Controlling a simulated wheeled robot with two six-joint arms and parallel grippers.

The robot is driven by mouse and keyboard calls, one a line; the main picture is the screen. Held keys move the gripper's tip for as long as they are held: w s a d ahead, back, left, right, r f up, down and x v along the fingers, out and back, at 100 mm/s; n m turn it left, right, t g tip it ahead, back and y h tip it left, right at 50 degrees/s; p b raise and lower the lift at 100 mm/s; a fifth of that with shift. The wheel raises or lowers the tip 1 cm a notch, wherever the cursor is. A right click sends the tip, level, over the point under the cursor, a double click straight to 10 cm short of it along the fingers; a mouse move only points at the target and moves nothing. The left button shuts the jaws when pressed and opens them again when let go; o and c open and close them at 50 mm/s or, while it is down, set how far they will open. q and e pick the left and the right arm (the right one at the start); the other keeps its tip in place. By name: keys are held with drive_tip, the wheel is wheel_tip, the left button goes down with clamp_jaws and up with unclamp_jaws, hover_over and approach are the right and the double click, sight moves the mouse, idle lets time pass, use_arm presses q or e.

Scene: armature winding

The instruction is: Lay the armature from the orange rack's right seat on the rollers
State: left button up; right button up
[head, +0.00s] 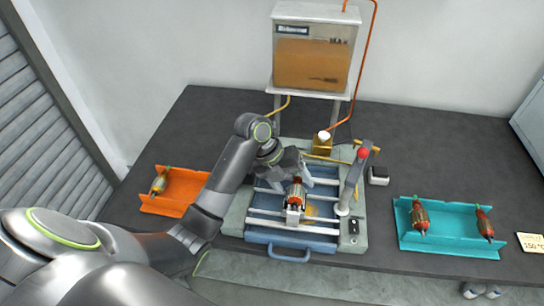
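An armature (296,194), red and copper-coloured, is at the middle of the blue roller machine, over the pale rollers (316,228). My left gripper (294,181) reaches over the machine from behind the armature. Its fingers look spread, one on each side of the armature, with a gap on the right side. Whether the armature's full weight is on the rollers is hard to tell. The orange rack (168,209) holds one armature (160,182) in its left seat; its right part looks empty, partly behind my arm. My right gripper (482,292) barely shows at the bottom edge, tips apart.
A teal rack (450,232) at the right holds two armatures (420,217) (485,225). A lever with a red knob (363,154) stands at the machine's right side. A tank (314,50) stands behind. The dark table is clear at the back right.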

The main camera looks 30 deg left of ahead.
use_arm(q)
drive_tip(key=b+v, duration=0.2)
drive_tip(key=v, duration=1.2)
drive_tip(key=shift+s+a, duration=0.2)
drive_tip(key=shift+a, duration=0.15)
drive_tip(key=shift+r, duration=0.1)
drive_tip(key=shift+a, duration=0.1)
